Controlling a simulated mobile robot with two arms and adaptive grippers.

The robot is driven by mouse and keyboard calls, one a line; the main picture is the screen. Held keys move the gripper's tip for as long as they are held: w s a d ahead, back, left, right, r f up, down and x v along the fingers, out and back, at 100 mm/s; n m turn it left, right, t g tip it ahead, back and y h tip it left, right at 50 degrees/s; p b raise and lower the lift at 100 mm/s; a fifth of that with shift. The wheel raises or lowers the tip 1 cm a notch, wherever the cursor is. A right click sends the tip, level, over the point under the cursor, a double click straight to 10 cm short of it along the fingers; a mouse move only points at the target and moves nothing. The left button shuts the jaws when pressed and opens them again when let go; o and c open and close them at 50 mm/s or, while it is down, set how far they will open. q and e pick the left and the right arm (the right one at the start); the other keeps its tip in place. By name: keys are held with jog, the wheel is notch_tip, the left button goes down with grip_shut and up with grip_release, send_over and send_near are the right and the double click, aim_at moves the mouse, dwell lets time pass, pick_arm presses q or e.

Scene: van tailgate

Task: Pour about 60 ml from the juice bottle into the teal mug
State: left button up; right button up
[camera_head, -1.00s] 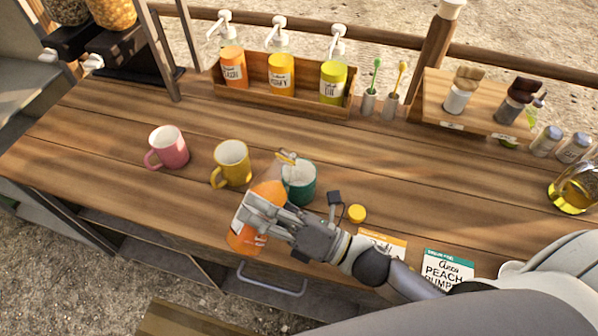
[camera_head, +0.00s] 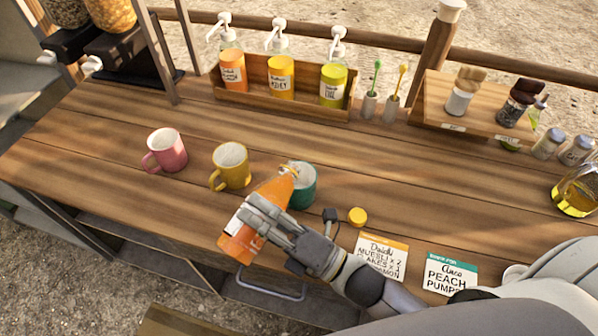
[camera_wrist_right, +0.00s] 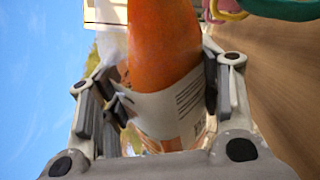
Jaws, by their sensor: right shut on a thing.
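The juice bottle (camera_head: 240,243) is clear with orange juice and a white label. My right gripper (camera_head: 262,215) is shut around its labelled middle and holds it tilted, its neck up and to the right, next to the teal mug (camera_head: 303,188). The bottle's neck overlaps the mug's left rim in the head view; I cannot tell whether juice is flowing. The mug stands upright on the counter, its inside partly hidden. In the right wrist view the bottle (camera_wrist_right: 162,45) fills the space between the fingers, and part of the teal mug (camera_wrist_right: 285,8) shows at the top right. My left gripper is not in view.
A yellow mug (camera_head: 231,167) and a pink mug (camera_head: 166,152) stand left of the teal one. A yellow cap (camera_head: 357,216) and paper cards (camera_head: 381,257) lie on the right. A rack of pump bottles (camera_head: 290,103) stands behind. The counter between is clear.

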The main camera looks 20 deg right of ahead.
jog(key=shift+w+d+r+m, duration=0.1)
jog(key=shift+w+d+m, duration=0.05)
jog(key=shift+m, duration=0.45)
jog(key=shift+r+m+t+h+p, duration=0.25)
jog(key=shift+m+t+h+p, duration=0.05)
jog(key=shift+p, duration=0.15)
jog(key=shift+r+m+p, duration=0.45)
jog(key=shift+m+p, duration=0.15)
jog(key=shift+d+r+m, duration=0.2)
jog(key=shift+d+m, duration=0.1)
jog(key=shift+d, duration=0.05)
dwell(1.6)
